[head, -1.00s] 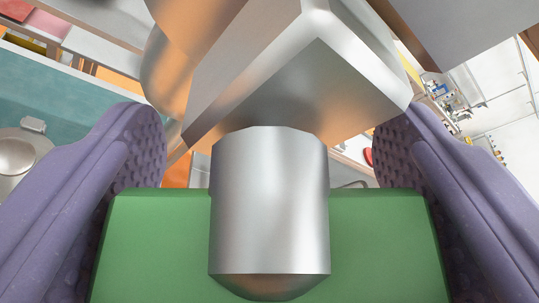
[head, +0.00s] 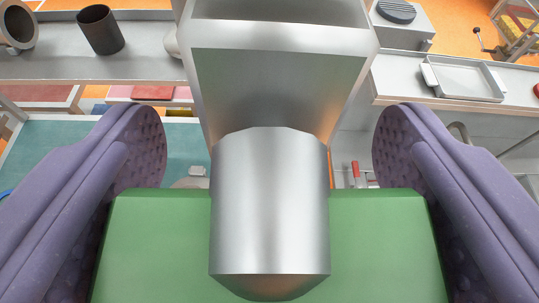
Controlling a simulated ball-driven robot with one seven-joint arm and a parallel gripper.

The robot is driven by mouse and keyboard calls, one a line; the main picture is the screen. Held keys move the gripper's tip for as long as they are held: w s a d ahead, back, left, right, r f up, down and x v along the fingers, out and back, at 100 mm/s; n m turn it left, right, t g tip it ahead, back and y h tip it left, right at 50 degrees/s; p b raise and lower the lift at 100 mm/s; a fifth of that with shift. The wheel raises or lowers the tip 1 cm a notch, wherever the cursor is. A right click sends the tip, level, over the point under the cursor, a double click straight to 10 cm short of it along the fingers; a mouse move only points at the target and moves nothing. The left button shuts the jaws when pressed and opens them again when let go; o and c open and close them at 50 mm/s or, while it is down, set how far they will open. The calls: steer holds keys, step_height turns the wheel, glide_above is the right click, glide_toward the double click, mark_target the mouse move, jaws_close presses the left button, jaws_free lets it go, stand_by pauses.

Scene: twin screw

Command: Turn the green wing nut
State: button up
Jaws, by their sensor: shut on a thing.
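The green wing nut (head: 160,240) spans the bottom of the head view, with a wing on each side of a silver metal cylinder (head: 268,210). The cylinder sits in front of its middle and hides that part. My gripper (head: 269,190) has two purple, dimpled finger pads, one at each outer end of the green nut. The pads are shut on the nut from left and right. A square-edged silver metal body (head: 280,90) rises behind the cylinder. The lower edge of the nut is out of frame.
A grey shelf (head: 60,60) at the back left holds a dark open cylinder (head: 101,30) and a pipe-like piece (head: 18,25). A shallow grey tray (head: 462,80) lies at the right. A red-handled item (head: 356,172) stands right of the cylinder. Orange floor shows behind.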

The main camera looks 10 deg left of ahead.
steer(key=shift+f+m+y, duration=0.15)
steer(key=shift+m+y, duration=0.15)
stand_by(0.4)
steer(key=o, duration=1)
steer(key=shift+c, duration=0.2)
steer(key=v, duration=0.8)
steer(key=shift+b, duration=0.3)
steer(key=shift+w, duration=0.1)
